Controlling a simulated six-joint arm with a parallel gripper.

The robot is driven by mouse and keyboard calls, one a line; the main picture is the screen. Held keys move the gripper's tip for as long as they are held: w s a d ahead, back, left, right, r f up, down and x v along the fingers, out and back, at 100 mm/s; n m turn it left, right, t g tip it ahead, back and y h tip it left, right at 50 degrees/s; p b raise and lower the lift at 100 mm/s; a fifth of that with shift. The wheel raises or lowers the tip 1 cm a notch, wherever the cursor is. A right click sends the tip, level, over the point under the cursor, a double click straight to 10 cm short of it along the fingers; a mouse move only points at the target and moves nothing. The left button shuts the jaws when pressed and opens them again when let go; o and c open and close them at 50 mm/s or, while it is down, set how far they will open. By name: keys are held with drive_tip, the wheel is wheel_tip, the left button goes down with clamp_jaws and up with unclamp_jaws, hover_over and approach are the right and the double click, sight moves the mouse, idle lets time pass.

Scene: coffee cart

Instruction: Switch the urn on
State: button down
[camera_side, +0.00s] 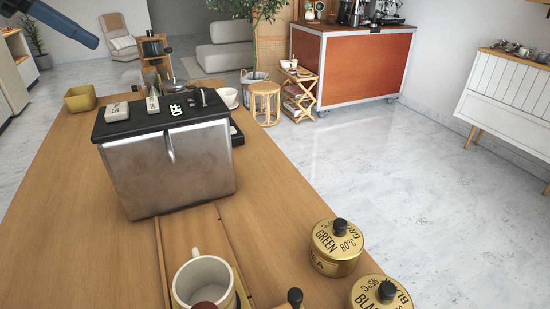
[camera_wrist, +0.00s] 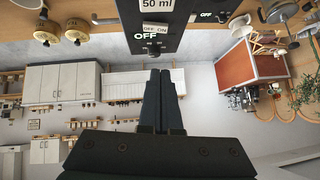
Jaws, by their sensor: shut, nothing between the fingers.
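The urn (camera_side: 170,165) is a steel box with a black top, standing upright on the wooden counter in the side view. The side view does not show my fingers.
The counter (camera_side: 60,230) is clear left of the urn. A cream mug (camera_side: 203,283) and gold tea tins (camera_side: 336,247) stand in front. Behind are a mustard bowl (camera_side: 80,98), a white cup (camera_side: 228,97) and a dark-lidded pot (camera_side: 152,46).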

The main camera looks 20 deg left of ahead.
hover_over(157, 102)
drive_tip(key=s+a, duration=0.2)
wheel_tip(157, 102, down, 6)
drive_tip(key=shift+f, duration=0.25)
drive_tip(key=shift+w+a+f, duration=0.1)
drive_tip(key=shift+w+f, duration=0.1)
drive_tip(key=shift+f, duration=0.7)
drive_tip(key=shift+w+a+f, duration=0.15)
drive_tip(key=shift+a+f, duration=0.05)
drive_tip(key=shift+f, duration=0.9)
drive_tip(key=shift+w+a+f, duration=0.1)
drive_tip(key=shift+w+f, duration=0.05)
drive_tip(key=shift+f, duration=0.15)
drive_tip(key=shift+s+d+r, duration=0.1)
drive_tip(key=shift+s+d, duration=0.5)
drive_tip(key=shift+r, duration=0.15)
